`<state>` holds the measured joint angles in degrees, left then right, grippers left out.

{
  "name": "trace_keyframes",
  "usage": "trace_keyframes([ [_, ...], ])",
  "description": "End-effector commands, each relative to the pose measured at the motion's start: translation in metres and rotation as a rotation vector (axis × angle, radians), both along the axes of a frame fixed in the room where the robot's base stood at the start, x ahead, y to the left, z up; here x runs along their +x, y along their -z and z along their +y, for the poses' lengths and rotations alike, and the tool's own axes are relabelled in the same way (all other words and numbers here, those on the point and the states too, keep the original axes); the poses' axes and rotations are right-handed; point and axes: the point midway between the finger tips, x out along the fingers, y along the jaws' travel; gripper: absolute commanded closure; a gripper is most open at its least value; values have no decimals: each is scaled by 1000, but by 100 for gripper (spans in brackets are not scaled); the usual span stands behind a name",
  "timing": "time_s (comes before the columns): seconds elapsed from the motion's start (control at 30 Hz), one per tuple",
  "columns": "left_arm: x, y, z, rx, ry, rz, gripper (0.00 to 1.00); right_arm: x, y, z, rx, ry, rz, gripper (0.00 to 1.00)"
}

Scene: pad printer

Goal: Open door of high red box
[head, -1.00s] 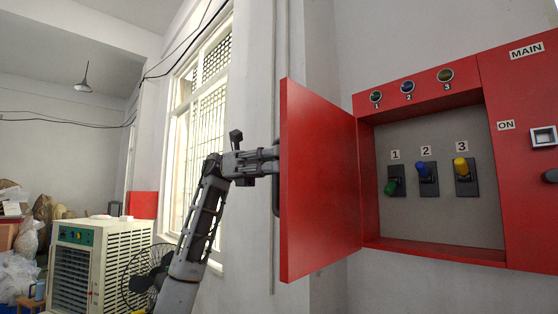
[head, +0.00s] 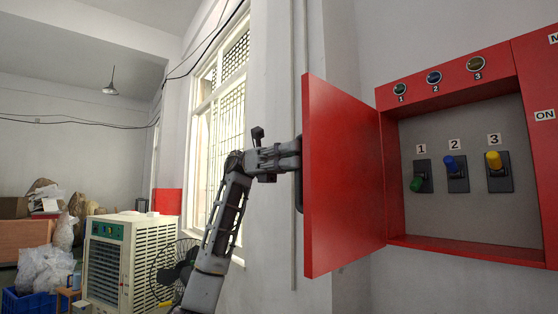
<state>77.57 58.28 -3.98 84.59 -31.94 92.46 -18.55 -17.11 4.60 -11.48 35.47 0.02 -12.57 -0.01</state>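The high red box (head: 450,100) is on the wall at the right of the head view. Its door (head: 342,180) is hinged on the box's left side and stands wide open, swung out to the left. Inside are three switches with green, blue and yellow levers. My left gripper (head: 292,156) is at the door's outer left side, by the dark handle (head: 299,188). The door hides its fingertips, so I cannot tell whether they grip the handle. My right gripper is not in view.
A beige cooler (head: 120,255) and a black fan (head: 177,265) stand at the lower left, near my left arm. A tall window (head: 222,120) is in the wall behind the arm. Bags and crates lie at the far left.

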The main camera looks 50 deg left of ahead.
Motion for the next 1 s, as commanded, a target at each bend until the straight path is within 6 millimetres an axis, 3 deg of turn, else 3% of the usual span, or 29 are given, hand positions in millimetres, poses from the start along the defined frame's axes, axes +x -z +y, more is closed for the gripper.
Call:
trace_keyframes([
  [1.0,0,-1,102,-3,-2,0,65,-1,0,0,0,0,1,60],
])
